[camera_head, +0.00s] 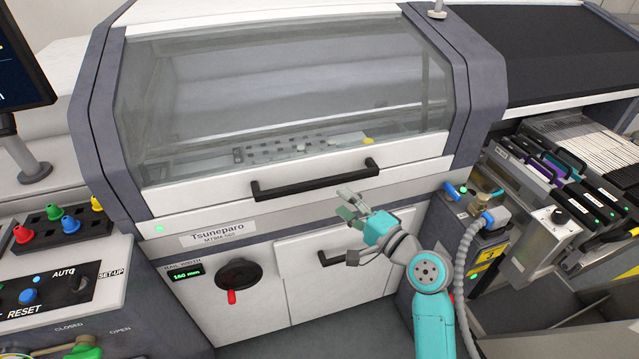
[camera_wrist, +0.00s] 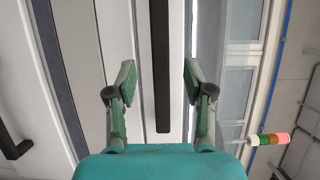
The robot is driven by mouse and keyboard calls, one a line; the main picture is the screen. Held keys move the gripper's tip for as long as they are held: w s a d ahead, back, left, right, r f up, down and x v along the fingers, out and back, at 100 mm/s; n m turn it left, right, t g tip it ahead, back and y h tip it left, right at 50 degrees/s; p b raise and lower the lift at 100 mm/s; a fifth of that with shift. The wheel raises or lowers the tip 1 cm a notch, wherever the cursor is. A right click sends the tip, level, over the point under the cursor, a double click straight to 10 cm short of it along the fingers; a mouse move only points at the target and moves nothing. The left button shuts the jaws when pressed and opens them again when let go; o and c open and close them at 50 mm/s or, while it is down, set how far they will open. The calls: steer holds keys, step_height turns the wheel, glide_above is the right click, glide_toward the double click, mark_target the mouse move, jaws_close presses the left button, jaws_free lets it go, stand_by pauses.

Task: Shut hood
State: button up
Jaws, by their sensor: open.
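The hood (camera_head: 210,195) of the Tsuneparo machine has a large clear window in a white frame. It looks down, its lower edge close along the front panel; a small gap cannot be ruled out. Its black bar handle (camera_head: 315,180) runs across the white front strip. My gripper (camera_head: 350,205) is just below and in front of the handle's right part, open and empty. In the wrist view the handle (camera_wrist: 160,100) stands as a dark vertical bar between the two spread green fingers of my gripper (camera_wrist: 158,70).
A drawer front with a second black handle (camera_head: 340,256) lies below. A dark crank with a red knob (camera_head: 232,296) is at lower left. The button panel (camera_head: 50,285) and a screen (camera_head: 20,70) are at left. Feeder units (camera_head: 570,185) are at right.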

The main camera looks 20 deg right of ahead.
mark_target(322, 185)
steer(key=x, duration=0.9)
steer(key=shift+w+a, duration=0.1)
steer(key=shift+w, duration=0.1)
jaws_close()
